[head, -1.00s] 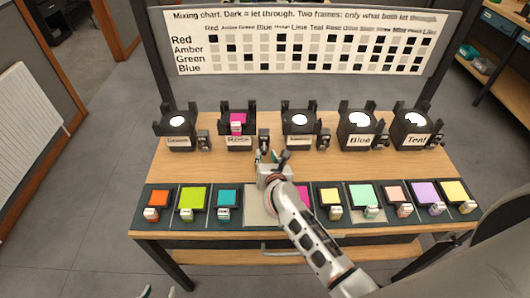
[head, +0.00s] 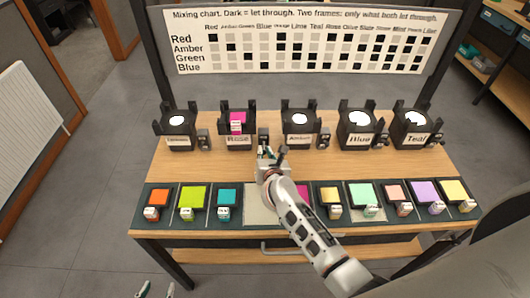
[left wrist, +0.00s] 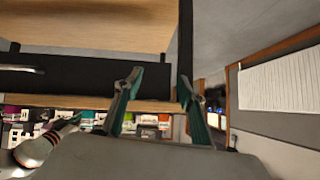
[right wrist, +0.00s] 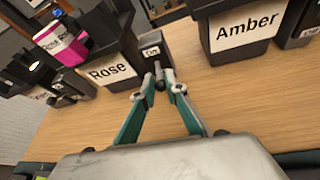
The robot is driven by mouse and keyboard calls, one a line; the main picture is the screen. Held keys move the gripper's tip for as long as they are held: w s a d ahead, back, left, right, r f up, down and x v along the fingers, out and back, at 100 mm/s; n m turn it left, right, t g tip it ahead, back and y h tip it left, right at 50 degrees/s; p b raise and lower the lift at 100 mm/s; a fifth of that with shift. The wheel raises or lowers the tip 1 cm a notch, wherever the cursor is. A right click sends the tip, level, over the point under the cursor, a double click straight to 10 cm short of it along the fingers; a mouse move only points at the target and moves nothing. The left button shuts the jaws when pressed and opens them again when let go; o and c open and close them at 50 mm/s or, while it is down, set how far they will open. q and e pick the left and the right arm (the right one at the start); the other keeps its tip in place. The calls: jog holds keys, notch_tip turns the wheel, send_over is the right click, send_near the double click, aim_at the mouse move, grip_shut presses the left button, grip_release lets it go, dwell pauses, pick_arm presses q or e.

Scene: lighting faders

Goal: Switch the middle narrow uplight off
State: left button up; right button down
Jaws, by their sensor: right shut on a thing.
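The uplights stand in a row on the wooden table. The Rose uplight (head: 238,122) has a magenta frame on it; it also shows in the right wrist view (right wrist: 108,72). Its switch box (right wrist: 152,48) stands to its right, with a small label too small to read surely. My right gripper (head: 267,152) is in front of this box. In the right wrist view its fingertips (right wrist: 165,84) are closed together on the small switch lever (right wrist: 159,76). My left gripper (head: 157,290) is low, in front of the table, open and empty (left wrist: 158,90).
The Amber uplight (head: 299,125) stands right of the switch box, lit white. The Blue (head: 359,128) and Teal (head: 414,128) uplights are further right. Several coloured frames line the front rack (head: 288,221). A mixing chart (head: 300,45) stands behind.

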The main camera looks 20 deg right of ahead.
jog(key=shift+f+b, duration=0.2)
jog(key=shift+b, duration=0.55)
jog(key=shift+f+t+b, duration=0.1)
jog(key=shift+t+b, duration=0.3)
jog(key=shift+b, duration=0.55)
jog(key=c, duration=2)
grip_release()
jog(key=shift+c, duration=0.2)
pick_arm(q)
jog(key=shift+w+d+f+h, duration=0.25)
jog(key=shift+w+d, duration=0.1)
jog(key=shift+d, duration=0.15)
jog(key=shift+w+d+f+h, duration=0.15)
jog(key=shift+w+d+f, duration=0.15)
jog(key=shift+d, duration=0.15)
pick_arm(e)
jog(key=v, duration=1.2)
jog(key=shift+a, duration=0.1)
jog(key=shift+s+f, duration=0.1)
